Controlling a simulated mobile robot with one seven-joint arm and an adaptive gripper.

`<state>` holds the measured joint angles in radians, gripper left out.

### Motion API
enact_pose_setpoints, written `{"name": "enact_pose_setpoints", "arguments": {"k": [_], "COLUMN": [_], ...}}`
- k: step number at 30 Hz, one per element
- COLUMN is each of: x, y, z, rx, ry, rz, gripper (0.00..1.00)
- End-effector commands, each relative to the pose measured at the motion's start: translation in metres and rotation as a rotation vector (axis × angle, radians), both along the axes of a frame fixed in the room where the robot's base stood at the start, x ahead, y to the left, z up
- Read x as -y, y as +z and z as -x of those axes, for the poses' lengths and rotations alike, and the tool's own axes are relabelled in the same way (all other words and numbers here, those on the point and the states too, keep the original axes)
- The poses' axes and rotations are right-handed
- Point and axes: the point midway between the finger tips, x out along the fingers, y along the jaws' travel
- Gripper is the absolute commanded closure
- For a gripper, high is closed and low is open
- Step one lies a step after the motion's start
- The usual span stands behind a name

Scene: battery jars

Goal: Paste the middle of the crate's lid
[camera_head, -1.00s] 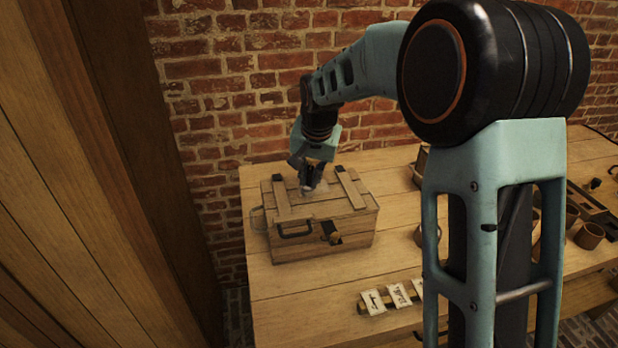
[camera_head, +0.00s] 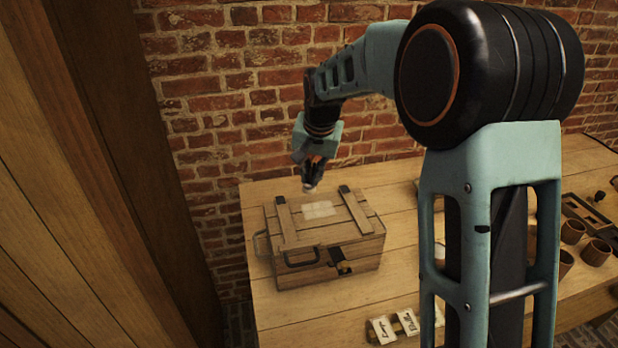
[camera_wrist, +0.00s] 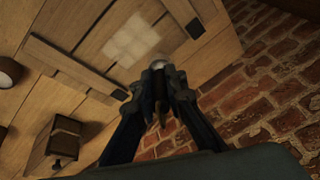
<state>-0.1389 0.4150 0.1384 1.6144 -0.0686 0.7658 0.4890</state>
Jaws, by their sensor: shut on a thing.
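The wooden crate (camera_head: 330,262) stands shut on the table, with two battens across its lid (camera_head: 292,240). A pale, roughly rectangular paste patch (camera_head: 319,210) lies on the middle of the lid between the battens; it also shows in the wrist view (camera_wrist: 131,40). My gripper (camera_head: 311,180) is above the far edge of the lid, behind the patch. It is shut on a small brush-like tool with a pale rounded tip (camera_wrist: 161,61). The tip appears apart from the lid. Most of the tool is hidden by the fingers.
Paper labels (camera_head: 382,330) lie near the table's front edge. Brown cups (camera_head: 596,252) and a dark tray (camera_head: 590,214) are at the right, beyond my arm. A brick wall (camera_head: 235,90) stands close behind the crate. Wooden boards (camera_head: 60,200) rise at the left.

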Motion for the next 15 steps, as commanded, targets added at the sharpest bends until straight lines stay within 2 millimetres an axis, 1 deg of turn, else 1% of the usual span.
{"name": "enact_pose_setpoints", "arguments": {"k": [1,9,15], "x": [0.001,0.005,0.007], "y": [0.009,0.033,0.042], "z": [0.0,0.0,0.001], "rx": [0.002,0.003,0.001], "ry": [-0.001,-0.002,-0.001], "rz": [0.0,-0.001,-0.001], "gripper": [1.0,1.0,1.0]}}
